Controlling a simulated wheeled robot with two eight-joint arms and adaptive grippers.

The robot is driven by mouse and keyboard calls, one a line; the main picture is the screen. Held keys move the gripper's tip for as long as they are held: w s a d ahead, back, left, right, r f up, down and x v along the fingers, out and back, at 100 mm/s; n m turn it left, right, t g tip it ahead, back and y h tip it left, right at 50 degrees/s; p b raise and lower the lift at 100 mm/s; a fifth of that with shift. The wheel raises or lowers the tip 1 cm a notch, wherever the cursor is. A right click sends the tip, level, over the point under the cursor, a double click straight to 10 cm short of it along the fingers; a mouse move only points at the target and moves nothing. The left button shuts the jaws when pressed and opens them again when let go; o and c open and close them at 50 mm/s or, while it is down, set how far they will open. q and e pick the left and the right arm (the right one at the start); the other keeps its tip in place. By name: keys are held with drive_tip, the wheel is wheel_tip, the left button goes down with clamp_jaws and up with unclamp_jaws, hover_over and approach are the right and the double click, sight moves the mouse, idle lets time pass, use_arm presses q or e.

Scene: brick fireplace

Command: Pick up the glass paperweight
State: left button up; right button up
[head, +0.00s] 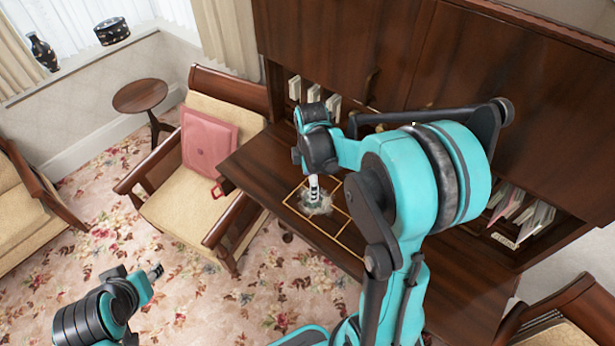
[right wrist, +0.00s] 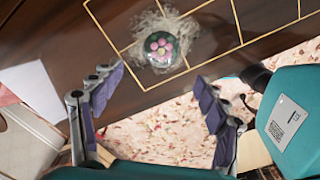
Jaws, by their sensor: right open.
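The glass paperweight (right wrist: 158,47) is round and dark green with pink flowers inside. It rests on a pale nest of shredded packing (right wrist: 178,33) on the dark wooden desk top, within gold grid lines. In the head view the packing (head: 318,205) shows under my right gripper, which mostly hides the paperweight. My right gripper (head: 314,190) points down at it; in the right wrist view its fingers (right wrist: 160,85) are spread and empty, with the paperweight ahead, between and beyond the tips. My left gripper (head: 155,272) is low at the left over the carpet, its opening too small to tell.
The dark cabinet (head: 345,45) rises behind the desk (head: 260,160), with papers in slots on both sides. An armchair (head: 185,205) with a pink cushion (head: 208,140) stands left of the desk. Another chair (head: 565,320) is at the lower right. Flowered carpet (head: 230,300) lies in front.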

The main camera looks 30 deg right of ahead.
drive_tip(key=f, duration=0.5)
drive_tip(key=d+f+b, duration=0.1)
drive_tip(key=f, duration=0.2)
drive_tip(key=shift+s, duration=0.1)
drive_tip(key=shift+r, duration=0.1)
drive_tip(key=c, duration=1.5)
drive_tip(key=shift+r, duration=0.1)
